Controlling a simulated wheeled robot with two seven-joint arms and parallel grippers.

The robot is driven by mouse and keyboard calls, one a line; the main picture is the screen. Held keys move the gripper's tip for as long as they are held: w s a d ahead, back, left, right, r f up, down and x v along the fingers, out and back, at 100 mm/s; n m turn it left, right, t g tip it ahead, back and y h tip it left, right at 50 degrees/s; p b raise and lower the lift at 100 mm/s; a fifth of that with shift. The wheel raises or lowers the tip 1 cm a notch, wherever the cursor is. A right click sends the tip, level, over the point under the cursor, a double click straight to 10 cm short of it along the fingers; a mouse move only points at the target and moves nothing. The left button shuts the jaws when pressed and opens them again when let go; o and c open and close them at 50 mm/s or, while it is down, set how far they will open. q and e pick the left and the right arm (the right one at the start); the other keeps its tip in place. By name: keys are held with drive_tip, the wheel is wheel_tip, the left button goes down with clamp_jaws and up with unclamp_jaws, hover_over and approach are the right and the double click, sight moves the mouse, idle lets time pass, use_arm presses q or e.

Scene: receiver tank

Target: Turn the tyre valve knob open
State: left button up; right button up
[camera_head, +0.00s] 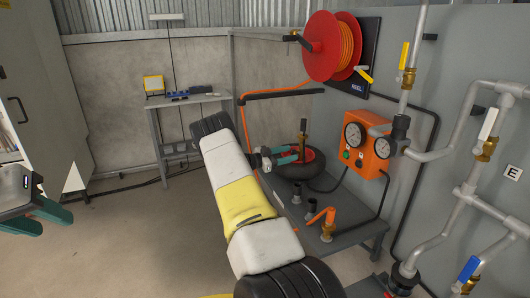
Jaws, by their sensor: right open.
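A black tyre (322,180) with a red hub lies on the grey bench in the middle of the view. A brass upright stem (303,140) with a dark top stands at the tyre's hub; I take it for the tyre valve, and its knob is too small to make out. My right gripper (297,155), with teal fingers, is open at the stem's lower part. I cannot tell whether it touches it. My white and yellow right arm crosses the middle of the view and hides part of the tyre's left side. My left gripper (45,218) is at the far left, away from the bench, its teal fingers apart.
An orange gauge box (366,148) is on the grey panel behind the tyre. A red hose reel (328,47) hangs above. Pipes with yellow, white and blue valve handles fill the right side. An orange lever (322,222) and dark fittings stand in front of the tyre. Floor at left is clear.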

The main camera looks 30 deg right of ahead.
drive_tip(key=shift+d, duration=0.55)
drive_tip(key=shift+c, duration=0.4)
clamp_jaws()
